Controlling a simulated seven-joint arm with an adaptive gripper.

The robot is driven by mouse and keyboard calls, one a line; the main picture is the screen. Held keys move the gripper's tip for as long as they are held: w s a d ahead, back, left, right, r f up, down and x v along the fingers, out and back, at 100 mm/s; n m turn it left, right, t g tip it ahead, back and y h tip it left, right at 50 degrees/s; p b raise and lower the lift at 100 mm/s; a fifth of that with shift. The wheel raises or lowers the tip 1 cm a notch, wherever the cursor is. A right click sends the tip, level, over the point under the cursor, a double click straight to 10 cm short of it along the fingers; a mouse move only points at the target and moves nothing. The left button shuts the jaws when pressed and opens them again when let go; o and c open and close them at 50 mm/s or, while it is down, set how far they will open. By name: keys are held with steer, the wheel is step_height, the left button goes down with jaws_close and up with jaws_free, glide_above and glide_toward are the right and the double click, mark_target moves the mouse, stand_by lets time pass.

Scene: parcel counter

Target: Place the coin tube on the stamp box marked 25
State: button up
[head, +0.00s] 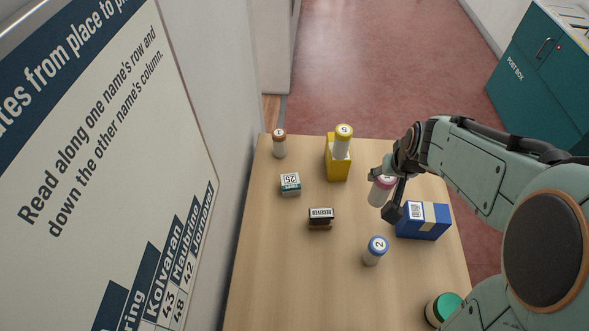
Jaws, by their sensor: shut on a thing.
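My gripper (384,192) is shut on a coin tube (378,193), a pale tube with a pink cap. It holds the tube above the right side of the table, just left of a blue box. The gripper hides part of the tube, and I cannot tell its clearance from the table. The stamp box marked 25 (290,186) is small, white and dark teal, with its number upside down on top. It stands on the left of the table, left of my gripper, and nothing is on it.
A yellow box (337,168) bears a yellow-capped tube (342,141). The table's (285,275) front left is clear.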

steer(key=s+a+r+n+y, duration=0.1)
steer(key=a+r+n, duration=0.1)
steer(key=a, duration=0.5)
steer(key=s+a+r+n+y, duration=0.1)
steer(key=s+a+r+n, duration=0.15)
steer(key=a, duration=0.55)
steer(key=shift+w+a+f, duration=0.65)
steer(key=shift+w+f, duration=1.6)
steer(key=shift+f, duration=0.05)
steer(key=shift+w+a+f, duration=0.7)
steer(key=shift+w+f, duration=1.55)
steer(key=shift+w, duration=0.05)
steer(key=shift+w+a+f, duration=0.65)
steer(key=shift+w+f, duration=1.6)
steer(key=shift+f, duration=0.05)
steer(key=shift+f, duration=0.1)
steer(key=o, duration=1.2)
steer(key=shift+o, duration=0.2)
